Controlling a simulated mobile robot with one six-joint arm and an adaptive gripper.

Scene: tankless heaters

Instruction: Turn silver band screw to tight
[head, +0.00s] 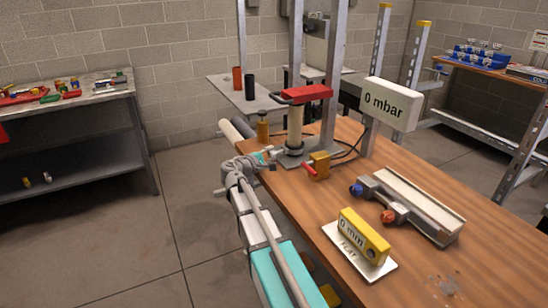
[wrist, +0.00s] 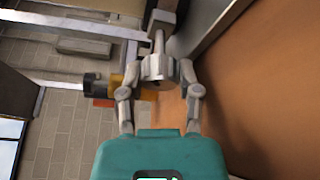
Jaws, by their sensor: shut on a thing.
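My gripper (head: 263,158) is at the near left edge of the wooden bench, beside the foot of a metal stand. In the wrist view, my gripper (wrist: 160,76) has its two fingers closed on either side of a round grey metal piece, which looks like the silver band screw (wrist: 157,67). A thin grey shaft runs up from this piece. In the head view the screw is too small and too hidden by my gripper to tell apart. How tight it is cannot be seen.
A red-topped column (head: 295,125) stands just behind my gripper. A yellow valve block with a red handle (head: 318,166), a grey rail fixture (head: 410,205) and a yellow "0 mm" gauge (head: 362,237) stand on the bench (head: 480,225). A "0 mbar" display (head: 392,104) rises behind.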

